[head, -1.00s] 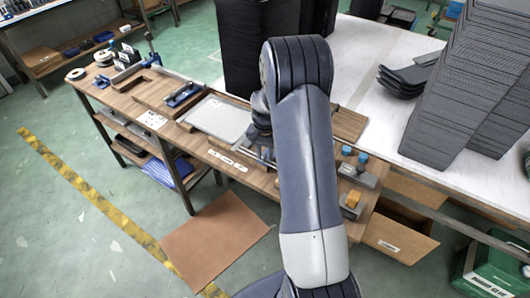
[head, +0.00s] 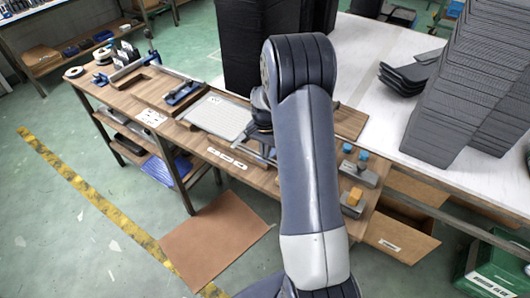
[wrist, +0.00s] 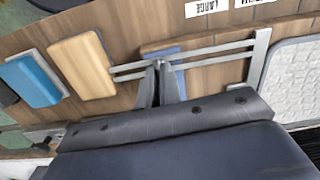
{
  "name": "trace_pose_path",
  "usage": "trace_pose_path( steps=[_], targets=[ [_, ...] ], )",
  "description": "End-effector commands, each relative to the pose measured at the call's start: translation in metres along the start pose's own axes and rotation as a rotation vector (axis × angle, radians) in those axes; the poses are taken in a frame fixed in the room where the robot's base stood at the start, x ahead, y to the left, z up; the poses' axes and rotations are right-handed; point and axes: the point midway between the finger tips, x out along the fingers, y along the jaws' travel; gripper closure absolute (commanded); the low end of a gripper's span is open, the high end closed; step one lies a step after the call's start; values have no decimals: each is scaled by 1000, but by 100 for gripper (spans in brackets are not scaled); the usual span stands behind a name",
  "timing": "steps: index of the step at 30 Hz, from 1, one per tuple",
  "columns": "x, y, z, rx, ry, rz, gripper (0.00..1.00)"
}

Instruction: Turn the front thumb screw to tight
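My gripper (wrist: 160,72) points down at the bench, its two narrow grey fingers close together at a grey metal clamp frame (wrist: 215,52) with two parallel bars. A small light spot shows at the fingertips; I cannot make out the thumb screw or whether the fingers hold it. The frame lies beside a white textured panel (wrist: 294,80), which also shows in the head view (head: 217,115). In the head view my own arm hides the fingers and most of the frame.
A tan block (wrist: 82,66) and a blue block (wrist: 34,80) lie left of my fingers in the wrist view. White labels (head: 227,158) lie along the wooden bench's front edge. Stacked dark panels (head: 470,85) stand on the white table at right.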

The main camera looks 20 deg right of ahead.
Motion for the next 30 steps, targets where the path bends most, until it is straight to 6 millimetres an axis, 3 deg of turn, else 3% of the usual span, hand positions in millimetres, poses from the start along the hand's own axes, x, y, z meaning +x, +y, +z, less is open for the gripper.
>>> trace_pose_path(
  steps=[14,15,22,30],
  targets=[
    [-1,0,0,90,1,-1,100],
    [-1,0,0,90,1,-1,93],
    [0,0,0,89,1,-1,74],
    [-2,0,0,88,1,-1,73]
  ],
)
